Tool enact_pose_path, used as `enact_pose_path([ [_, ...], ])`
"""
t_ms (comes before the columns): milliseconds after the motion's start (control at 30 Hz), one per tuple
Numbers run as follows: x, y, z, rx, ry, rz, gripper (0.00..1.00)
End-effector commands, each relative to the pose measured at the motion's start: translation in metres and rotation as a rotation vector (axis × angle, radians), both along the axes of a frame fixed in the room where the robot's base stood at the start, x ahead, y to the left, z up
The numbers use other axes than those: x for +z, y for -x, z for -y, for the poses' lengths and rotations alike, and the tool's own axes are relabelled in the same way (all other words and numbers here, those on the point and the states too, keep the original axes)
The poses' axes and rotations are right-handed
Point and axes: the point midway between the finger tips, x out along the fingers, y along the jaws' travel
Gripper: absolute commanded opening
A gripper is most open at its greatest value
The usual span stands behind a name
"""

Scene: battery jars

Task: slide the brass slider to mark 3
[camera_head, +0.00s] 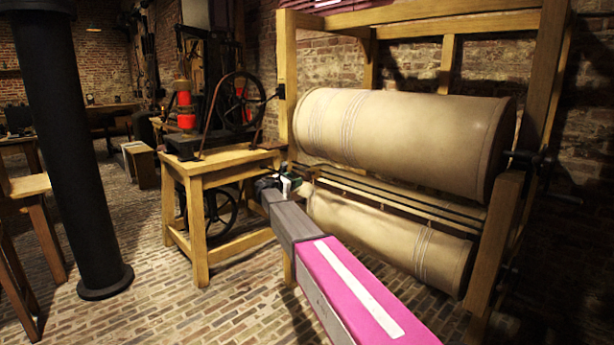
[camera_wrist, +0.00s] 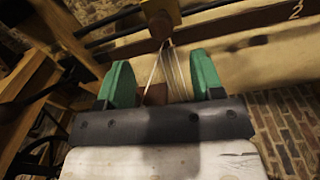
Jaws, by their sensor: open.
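In the wrist view my gripper (camera_wrist: 161,68) is open, its two green fingers apart and pointing up the picture. A brass-coloured block (camera_wrist: 160,8), seemingly the slider, is at the top edge on a dark rod (camera_wrist: 112,37). A brown rounded part (camera_wrist: 160,26) hangs under it, just beyond and between the fingertips; contact does not show. A pale number 2 (camera_wrist: 296,10) marks the wooden rail (camera_wrist: 245,17) to the right of the block. Mark 3 is not in view. In the head view my gripper (camera_head: 288,183) is small, by the left end of the roller frame; the slider cannot be made out there.
A large upper roller (camera_head: 400,135) and a lower roller (camera_head: 385,235) fill the wooden frame right of my gripper. A wooden stand (camera_head: 200,235) with a machine is close on the left. A black column (camera_head: 70,150) stands farther left. Brick floor between is clear.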

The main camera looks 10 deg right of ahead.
Motion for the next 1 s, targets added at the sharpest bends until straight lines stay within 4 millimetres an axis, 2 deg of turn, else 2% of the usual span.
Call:
enact_pose_path([
  [500, -0.001, -0.053, 0.065, -0.003, -0.003, 0.001, 0.61],
  [700, 0.0, -0.061, 0.076, -0.001, -0.004, 0.002, 0.61],
  [933, 0.0, -0.061, 0.077, -0.001, -0.004, 0.002, 0.61],
  [967, 0.0, -0.061, 0.077, -0.001, -0.004, 0.002, 0.54],
  [1000, -0.001, -0.061, 0.077, -0.001, -0.004, 0.002, 0.41],
])
